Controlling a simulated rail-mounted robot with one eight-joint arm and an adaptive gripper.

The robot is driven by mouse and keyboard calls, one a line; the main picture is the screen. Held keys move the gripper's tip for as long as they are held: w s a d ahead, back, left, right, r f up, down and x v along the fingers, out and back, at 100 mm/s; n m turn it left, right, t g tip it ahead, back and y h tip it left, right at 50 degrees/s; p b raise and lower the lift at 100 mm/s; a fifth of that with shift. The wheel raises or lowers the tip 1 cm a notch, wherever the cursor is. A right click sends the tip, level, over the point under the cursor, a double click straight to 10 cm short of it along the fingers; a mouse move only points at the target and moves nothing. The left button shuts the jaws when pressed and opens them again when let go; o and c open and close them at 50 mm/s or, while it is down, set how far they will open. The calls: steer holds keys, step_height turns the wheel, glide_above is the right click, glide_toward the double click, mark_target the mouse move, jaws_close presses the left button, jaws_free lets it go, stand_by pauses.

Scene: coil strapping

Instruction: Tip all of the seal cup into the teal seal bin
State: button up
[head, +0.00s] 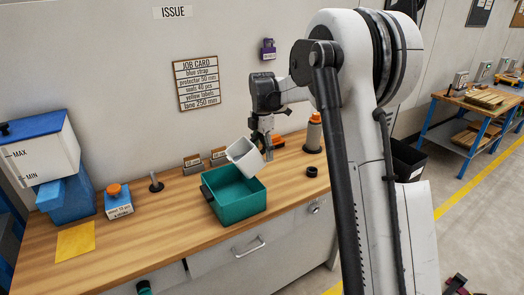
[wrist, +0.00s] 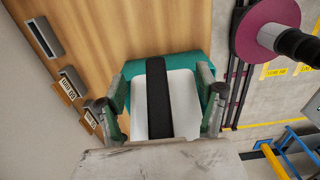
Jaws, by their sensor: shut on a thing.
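The seal cup (head: 245,157) is a white square-sided cup, held tilted above the teal seal bin (head: 235,202). My gripper (head: 262,140) is shut on the cup at its upper right side. In the wrist view my gripper's fingers (wrist: 160,108) sit either side of the white cup (wrist: 182,92), with a dark strip across its middle. The teal bin (wrist: 192,60) shows behind the cup there. The inside of the cup is hidden, and I cannot tell whether anything is in it. The bin's floor looks empty in the part that shows.
A dark post (head: 156,183) stands left of the bin. An orange-topped cylinder (head: 314,133) and a small black ring (head: 312,171) are to its right. The front middle-left bench is clear.

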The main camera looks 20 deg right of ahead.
steer(key=shift+r+h, duration=0.4)
steer(key=shift+h, duration=0.2)
steer(key=shift+r+h, duration=0.3)
steer(key=shift+h, duration=0.2)
stand_by(0.3)
steer(key=shift+a+r+t+h, duration=0.1)
steer(key=shift+r+t+h, duration=0.2)
steer(key=shift+h, duration=0.3)
steer(key=shift+a+r+h+b, duration=0.25)
steer(key=shift+h+b, duration=0.15)
steer(key=shift+h, duration=0.2)
